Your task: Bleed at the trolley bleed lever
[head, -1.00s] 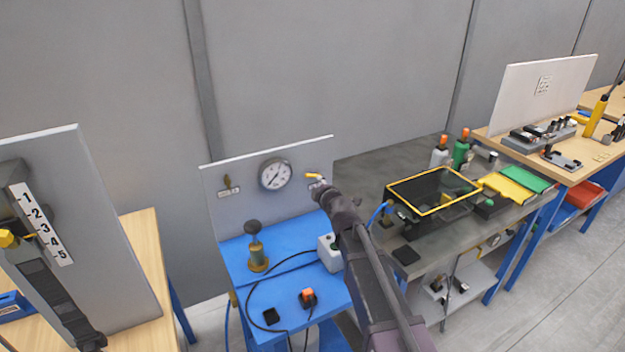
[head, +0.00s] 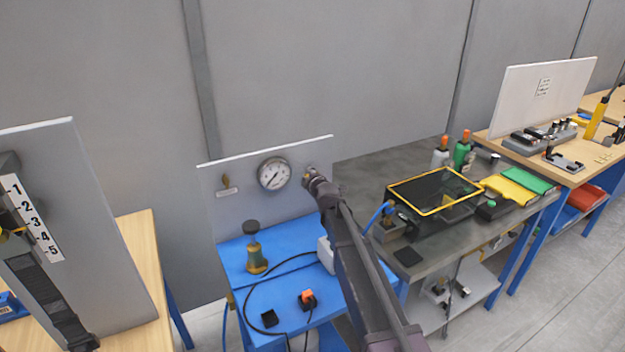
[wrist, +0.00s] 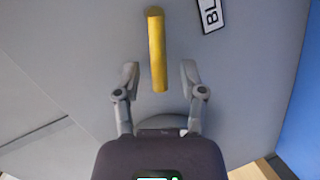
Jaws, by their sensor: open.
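The yellow bleed lever (wrist: 156,45) shows in the wrist view as a bar on a grey panel, upright in the picture. My gripper (wrist: 159,73) is open, with one finger on each side of the lever's lower end. I cannot tell whether the fingers touch it or how far they reach past it. In the head view my gripper (head: 309,176) is at the trolley's upright panel (head: 237,203), right of a round gauge (head: 273,174), and largely hides the lever.
The blue trolley top (head: 245,300) holds a brass and black fitting (head: 255,250), a black cable and an orange-black switch (head: 307,299). A grey bench (head: 375,160) with a yellow-rimmed black bin (head: 435,190) stands right. A numbered board (head: 90,200) stands left.

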